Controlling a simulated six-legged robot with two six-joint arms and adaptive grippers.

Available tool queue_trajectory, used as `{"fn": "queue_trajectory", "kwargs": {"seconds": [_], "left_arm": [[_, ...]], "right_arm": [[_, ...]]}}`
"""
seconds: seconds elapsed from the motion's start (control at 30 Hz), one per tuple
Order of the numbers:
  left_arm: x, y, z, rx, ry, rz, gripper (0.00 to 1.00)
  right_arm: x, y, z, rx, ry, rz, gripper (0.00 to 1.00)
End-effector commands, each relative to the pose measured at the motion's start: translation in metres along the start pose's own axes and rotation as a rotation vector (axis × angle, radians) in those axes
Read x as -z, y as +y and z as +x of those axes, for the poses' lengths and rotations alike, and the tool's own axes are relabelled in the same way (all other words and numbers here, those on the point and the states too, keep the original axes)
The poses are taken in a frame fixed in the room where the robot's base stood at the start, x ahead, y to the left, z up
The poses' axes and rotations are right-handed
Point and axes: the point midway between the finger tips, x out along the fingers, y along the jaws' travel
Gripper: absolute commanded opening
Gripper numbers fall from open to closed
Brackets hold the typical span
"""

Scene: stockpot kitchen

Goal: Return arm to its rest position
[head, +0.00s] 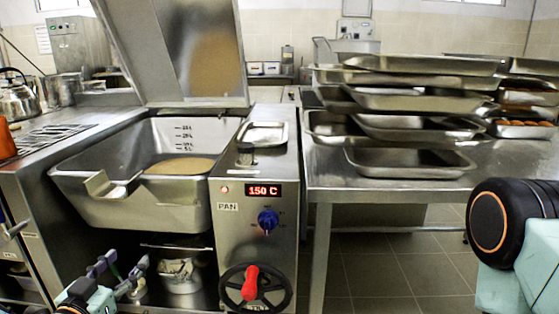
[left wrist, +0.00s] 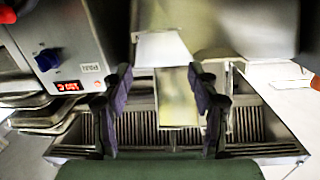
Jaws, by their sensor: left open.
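My left gripper (head: 122,272) is low in the head view, in front of the tilting pan's open base and below the pan's spout. Its two dark fingers stand apart with nothing between them. In the left wrist view the same gripper (left wrist: 162,95) is open, one finger on each side. The pan's spout (left wrist: 162,48) and a slatted drain grate (left wrist: 140,128) lie beyond the fingers. Of my right arm (head: 510,230), only a round black joint and pale teal links show at the right edge of the head view. My right gripper is out of view.
The tilting pan (head: 135,205) has its lid (head: 190,55) raised and brownish contents inside. Its control panel (head: 255,215) reads 150 C, above a handwheel (head: 255,290) with a red knob. A pot (head: 182,275) stands under the pan. Steel trays (head: 410,160) crowd the table at right.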

Motion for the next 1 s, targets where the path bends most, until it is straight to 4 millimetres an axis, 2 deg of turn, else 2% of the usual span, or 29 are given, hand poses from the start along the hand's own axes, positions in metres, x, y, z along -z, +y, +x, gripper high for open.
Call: {"fn": "queue_trajectory", "kwargs": {"seconds": [0.1,0.27,0.47,0.57,0.7,0.8,0.9,1.0], "left_arm": [[-0.027,0.009,-0.005,-0.002,-0.137,-0.15,0.6],[-0.067,0.04,-0.023,-0.028,-0.377,-0.301,0.6],[-0.115,0.081,-0.068,-0.03,-0.687,-0.4,0.6],[-0.14,0.101,-0.105,-0.014,-0.872,-0.422,0.6],[-0.169,0.124,-0.169,0.025,-1.13,-0.401,0.6],[-0.181,0.134,-0.216,0.049,-1.285,-0.346,0.6],[-0.187,0.14,-0.254,0.044,-1.395,-0.262,0.6],[-0.19,0.144,-0.28,0.016,-1.457,-0.183,0.6]], "right_arm": [[0.0,0.0,0.0,0.0,0.0,0.0,0.4],[0.0,0.0,-0.005,0.0,0.0,0.0,0.4],[0.0,0.0,-0.014,0.0,0.0,0.0,0.4],[0.0,0.0,-0.021,0.0,0.0,0.0,0.4],[0.0,0.0,-0.032,0.0,0.0,0.0,0.4],[0.0,0.0,-0.04,0.0,0.0,0.0,0.4],[0.0,0.0,-0.047,0.0,0.0,0.0,0.4],[0.0,0.0,-0.052,0.0,0.0,0.0,0.4]]}}
